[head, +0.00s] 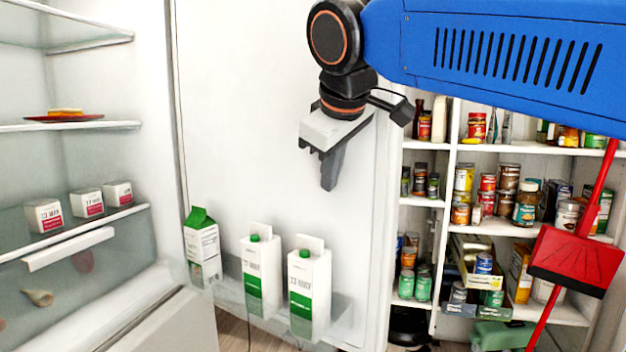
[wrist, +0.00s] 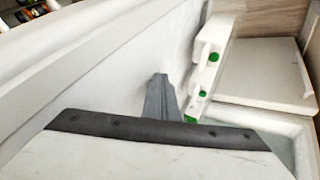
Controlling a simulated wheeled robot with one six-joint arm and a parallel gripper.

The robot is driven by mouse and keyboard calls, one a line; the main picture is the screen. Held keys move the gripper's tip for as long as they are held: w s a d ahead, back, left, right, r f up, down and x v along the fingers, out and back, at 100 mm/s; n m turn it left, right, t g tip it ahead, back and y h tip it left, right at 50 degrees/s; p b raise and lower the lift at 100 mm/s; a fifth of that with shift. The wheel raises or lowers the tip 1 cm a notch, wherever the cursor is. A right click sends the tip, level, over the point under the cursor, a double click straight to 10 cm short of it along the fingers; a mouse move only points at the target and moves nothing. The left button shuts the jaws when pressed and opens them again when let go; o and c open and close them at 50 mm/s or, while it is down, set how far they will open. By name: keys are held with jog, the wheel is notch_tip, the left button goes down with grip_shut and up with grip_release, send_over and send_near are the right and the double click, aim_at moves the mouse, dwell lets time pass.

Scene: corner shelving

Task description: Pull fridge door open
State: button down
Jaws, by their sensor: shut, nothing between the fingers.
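The fridge door (head: 275,120) stands wide open, its white inner face toward me. Its lower shelf holds several white and green cartons (head: 309,290). The fridge interior (head: 95,165) is exposed at the left. My gripper (head: 331,172) is shut and empty, in front of the door's inner face near its right edge, above the cartons. In the wrist view my gripper's fingers (wrist: 160,98) point along the door's inner face (wrist: 125,80), with the cartons beyond to the right. I cannot tell whether the fingers touch the door. The outer handle is not in view.
Fridge shelves (head: 75,232) at the left hold small boxes (head: 88,202) and a red plate (head: 66,117). Pantry shelves (head: 500,228) with cans and jars stand behind at the right. A red broom or dustpan (head: 577,258) stands in front of them.

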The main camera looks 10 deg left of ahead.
jog(key=w+d, duration=0.2)
jog(key=w, duration=0.7)
jog(key=w+d+n+y, duration=0.1)
jog(key=w+d, duration=0.2)
jog(key=w, duration=0.6)
jog(key=shift+d+n, duration=0.2)
jog(key=shift+n, duration=0.1)
jog(key=shift+w, duration=0.1)
